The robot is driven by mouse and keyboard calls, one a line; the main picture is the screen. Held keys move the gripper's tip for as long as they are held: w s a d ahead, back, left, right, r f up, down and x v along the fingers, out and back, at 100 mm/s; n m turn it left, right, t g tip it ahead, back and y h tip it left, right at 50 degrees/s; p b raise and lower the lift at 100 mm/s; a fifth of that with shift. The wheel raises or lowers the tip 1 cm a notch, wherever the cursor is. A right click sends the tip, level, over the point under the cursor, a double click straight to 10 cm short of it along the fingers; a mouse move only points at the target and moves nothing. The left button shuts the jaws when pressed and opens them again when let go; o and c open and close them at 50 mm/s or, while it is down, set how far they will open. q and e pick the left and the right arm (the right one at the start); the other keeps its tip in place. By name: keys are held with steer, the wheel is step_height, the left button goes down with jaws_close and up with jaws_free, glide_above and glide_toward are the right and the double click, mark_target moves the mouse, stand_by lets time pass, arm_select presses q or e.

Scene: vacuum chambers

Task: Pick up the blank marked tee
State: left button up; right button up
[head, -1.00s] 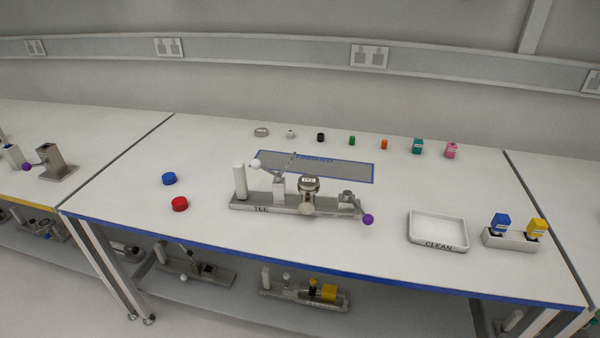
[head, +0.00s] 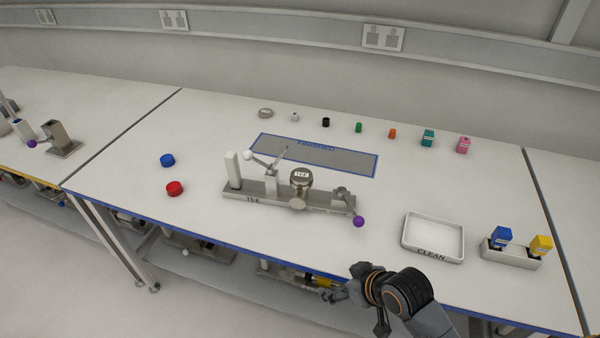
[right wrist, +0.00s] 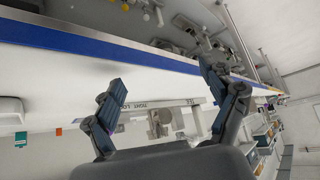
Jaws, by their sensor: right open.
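The tee (head: 301,178) is a round metal piece with a white top label reading TEE. It sits upright in the grey fixture (head: 232,195) marked TEE, near the middle of the table. A purple-knobbed lever (head: 358,221) is at the fixture's right end, and a white-knobbed lever (head: 249,156) is left of the tee. My right gripper (head: 328,293) is open and empty at the table's front edge, apart from the fixture. In the right wrist view its two fingers (right wrist: 160,75) are spread, with the fixture (right wrist: 185,104) beyond. My left gripper is out of view.
A white CLEAN tray (head: 432,257) and a holder (head: 512,261) with blue and yellow pieces stand at right. Blue (head: 167,160) and red (head: 174,188) caps lie at left. A grey mat (head: 350,163) lies behind the fixture, with several small pieces along the back.

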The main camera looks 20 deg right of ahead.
steer(key=w+r+t, duration=0.1)
steer(key=w+r, duration=0.1)
steer(key=w, duration=0.1)
steer(key=w+d+r+t+y, duration=0.1)
steer(key=w+r, duration=0.1)
steer(key=w, duration=0.1)
steer(key=w+d+r+t, duration=0.1)
steer(key=w+r, duration=0.1)
steer(key=w, duration=0.2)
steer(key=shift+r+n, duration=0.2)
steer(key=shift+n, duration=0.2)
steer(key=t+y, duration=0.1)
steer(key=t, duration=0.1)
glide_toward(301, 173)
steer(key=p+x, duration=0.2)
steer(key=x, duration=0.6)
steer(key=shift+s+f, duration=0.1)
steer(key=c, duration=1.6)
